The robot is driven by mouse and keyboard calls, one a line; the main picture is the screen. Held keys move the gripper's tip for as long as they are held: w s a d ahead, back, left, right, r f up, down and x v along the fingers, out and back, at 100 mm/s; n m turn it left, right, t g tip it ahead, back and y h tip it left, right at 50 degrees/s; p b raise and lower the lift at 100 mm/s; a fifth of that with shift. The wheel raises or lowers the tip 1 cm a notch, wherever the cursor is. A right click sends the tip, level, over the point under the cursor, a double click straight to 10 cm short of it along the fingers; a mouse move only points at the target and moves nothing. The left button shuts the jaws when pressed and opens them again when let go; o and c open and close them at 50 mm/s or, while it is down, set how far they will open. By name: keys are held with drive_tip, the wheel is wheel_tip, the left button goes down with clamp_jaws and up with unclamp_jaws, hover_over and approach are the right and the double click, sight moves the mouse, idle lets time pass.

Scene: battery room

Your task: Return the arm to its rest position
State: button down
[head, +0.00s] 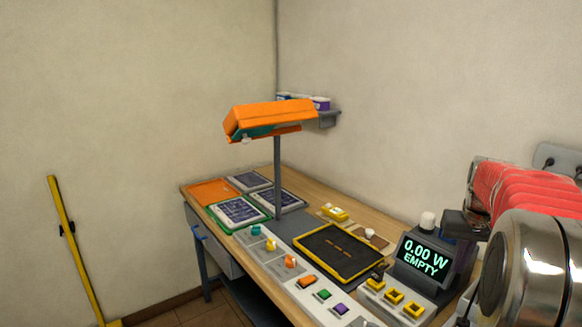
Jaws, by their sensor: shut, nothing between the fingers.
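Part of my arm, with a red ribbed sleeve (530,190) and a shiny metal joint (535,270), fills the right edge of the head view. It is in front of the right end of the workbench (375,225) and hides part of it. I cannot make out my gripper or its fingertips in this view.
A display (423,257) reading "0.00 W EMPTY" stands close to my arm. The bench holds a black tray with a yellow rim (372,275), dark panels (237,212), coloured buttons (323,294) and an orange lamp (270,117). A yellow pole (75,250) leans at left.

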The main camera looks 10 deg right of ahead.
drive_tip(key=s+a+r+n+t, duration=0.1)
drive_tip(key=s+a+r, duration=0.1)
drive_tip(key=a, duration=0.9)
drive_tip(key=s+a+r+n+t, duration=0.1)
drive_tip(key=a+r+n, duration=0.1)
drive_tip(key=a, duration=0.8)
drive_tip(key=s+a+f+n, duration=0.1)
drive_tip(key=s+a+f, duration=0.1)
drive_tip(key=s+a, duration=0.4)
drive_tip(key=s+a+f+n+t+y, duration=0.1)
drive_tip(key=s+a+f+n, duration=0.1)
drive_tip(key=s+a, duration=0.5)
drive_tip(key=a, duration=0.4)
drive_tip(key=shift+s+a+f+t, duration=0.15)
drive_tip(key=shift+a+f+t, duration=0.15)
drive_tip(key=shift+f, duration=0.1)
drive_tip(key=shift+s, duration=0.1)
